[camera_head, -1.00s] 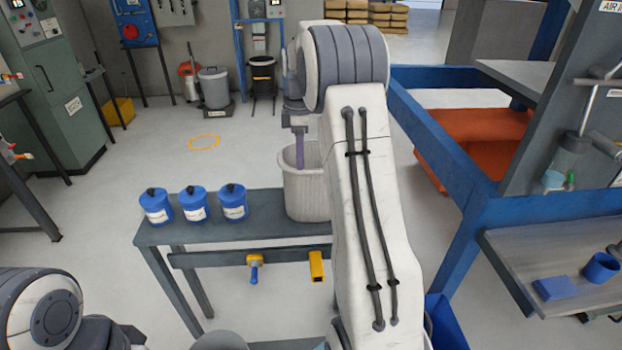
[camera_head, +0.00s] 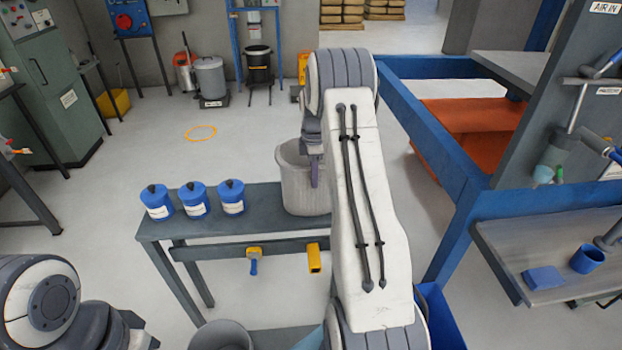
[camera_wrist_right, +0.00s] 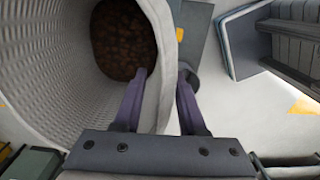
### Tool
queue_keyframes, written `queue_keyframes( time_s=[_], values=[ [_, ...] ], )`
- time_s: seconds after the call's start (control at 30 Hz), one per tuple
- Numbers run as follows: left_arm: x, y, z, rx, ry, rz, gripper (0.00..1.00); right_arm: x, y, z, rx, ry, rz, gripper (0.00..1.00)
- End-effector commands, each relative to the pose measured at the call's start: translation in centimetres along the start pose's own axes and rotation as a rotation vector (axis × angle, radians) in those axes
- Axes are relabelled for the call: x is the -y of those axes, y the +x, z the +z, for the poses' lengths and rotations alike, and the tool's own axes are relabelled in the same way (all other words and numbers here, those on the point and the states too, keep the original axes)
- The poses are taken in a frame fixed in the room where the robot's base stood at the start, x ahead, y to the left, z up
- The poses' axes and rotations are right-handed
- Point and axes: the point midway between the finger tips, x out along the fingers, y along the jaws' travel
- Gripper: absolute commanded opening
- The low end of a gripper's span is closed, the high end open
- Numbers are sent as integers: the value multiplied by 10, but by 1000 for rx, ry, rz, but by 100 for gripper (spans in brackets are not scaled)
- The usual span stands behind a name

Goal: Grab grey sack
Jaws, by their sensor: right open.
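The grey sack (camera_head: 302,190) is a pale, ribbed, open-topped container standing upright on the grey bench (camera_head: 245,222). My right gripper (camera_head: 314,170) is at its right-hand rim, partly hidden by my own arm. In the right wrist view the sack (camera_wrist_right: 45,75) shows its ribbed inner wall and brown lumpy contents at the bottom. The right gripper (camera_wrist_right: 161,78) is open there, with one purple finger inside the sack and one outside. The sack's wall runs between the fingers, and I cannot tell whether either finger touches it. My left gripper does not show.
Several blue lidded canisters (camera_head: 195,200) stand left of the sack on the bench. A blue frame (camera_head: 440,150) rises to the right. A grey bucket (camera_head: 221,336) is below the bench front. The floor beyond the bench is clear around an orange ring (camera_head: 201,132).

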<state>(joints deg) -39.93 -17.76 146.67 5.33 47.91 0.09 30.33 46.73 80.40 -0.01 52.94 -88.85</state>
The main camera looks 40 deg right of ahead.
Motion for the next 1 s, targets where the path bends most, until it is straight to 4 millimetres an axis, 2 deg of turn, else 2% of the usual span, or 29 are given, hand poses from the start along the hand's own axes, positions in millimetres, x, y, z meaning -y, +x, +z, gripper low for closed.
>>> queue_keyframes(
  time_s=[0.23,0.27,0.3,0.37,1.0],
  values=[
    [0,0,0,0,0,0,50,0,3,0,0,1,1,41],
    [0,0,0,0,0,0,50,0,3,0,0,1,1,37],
    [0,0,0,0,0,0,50,0,3,0,0,1,1,22],
    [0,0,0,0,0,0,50,0,3,0,0,1,1,0],
    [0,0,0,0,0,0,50,2,4,0,0,1,-5,0]
  ],
)
